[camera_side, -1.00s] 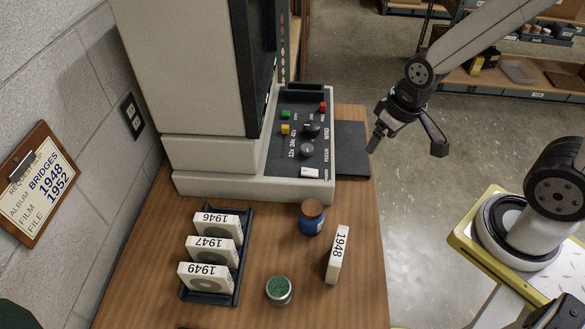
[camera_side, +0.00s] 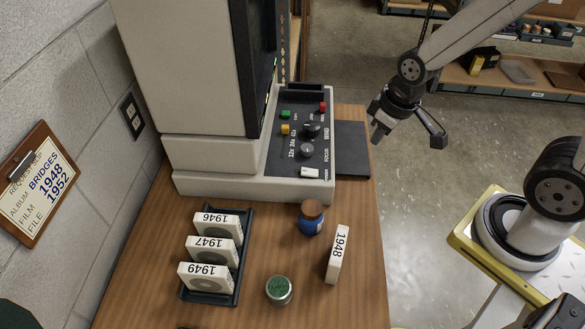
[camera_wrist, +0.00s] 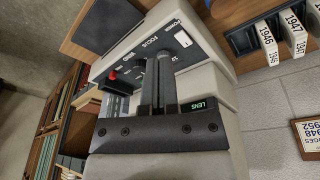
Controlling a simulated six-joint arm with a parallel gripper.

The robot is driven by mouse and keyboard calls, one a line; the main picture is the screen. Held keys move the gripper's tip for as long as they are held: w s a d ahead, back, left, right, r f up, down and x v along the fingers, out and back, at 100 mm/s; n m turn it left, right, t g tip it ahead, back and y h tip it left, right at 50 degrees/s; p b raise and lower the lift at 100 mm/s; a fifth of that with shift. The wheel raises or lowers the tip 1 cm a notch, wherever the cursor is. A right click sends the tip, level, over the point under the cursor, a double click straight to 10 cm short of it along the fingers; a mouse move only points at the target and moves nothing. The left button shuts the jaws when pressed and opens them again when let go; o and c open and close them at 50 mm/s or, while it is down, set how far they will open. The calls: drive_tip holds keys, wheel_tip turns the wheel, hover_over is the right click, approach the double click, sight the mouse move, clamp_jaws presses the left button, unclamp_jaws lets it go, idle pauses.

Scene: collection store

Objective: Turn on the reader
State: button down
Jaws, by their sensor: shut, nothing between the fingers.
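The reader (camera_side: 190,70) is a large beige machine on the wooden desk, with its screen seen edge-on. Its dark control panel (camera_side: 304,135) carries green, yellow and red buttons and black knobs. A white switch (camera_side: 311,172) sits at the panel's near end; in the wrist view the white switch (camera_wrist: 183,39) lies beside the word POWER. My gripper (camera_side: 377,136) is raised to the right of the panel, apart from it. In the wrist view my gripper (camera_wrist: 157,58) has its fingers together and empty, hiding part of the panel.
A black rack (camera_side: 235,267) holds boxes 1946, 1947 and 1949. Box 1948 (camera_side: 337,255), a blue jar (camera_side: 311,218) and a green-filled jar (camera_side: 279,290) stand on the desk in front of the reader. A dark mat (camera_side: 352,148) lies right of the panel.

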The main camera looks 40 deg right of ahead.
drive_tip(key=w+a+n, duration=0.1)
drive_tip(key=w+n, duration=0.2)
drive_tip(key=n, duration=0.3)
drive_tip(key=n+g+y, duration=0.1)
drive_tip(key=n, duration=1.8)
hover_over(305, 170)
drive_tip(key=s+d, duration=0.2)
drive_tip(key=shift+w+a+f, duration=0.2)
drive_tip(key=shift+f, duration=0.4)
drive_tip(key=shift+f, duration=0.1)
drive_tip(key=shift+w+a+f, duration=0.25)
drive_tip(key=shift+f, duration=2.05)
drive_tip(key=shift+w+a+f, duration=0.2)
drive_tip(key=shift+f, duration=2.05)
drive_tip(key=shift+w+a+f, duration=0.25)
drive_tip(key=shift+f, duration=2.05)
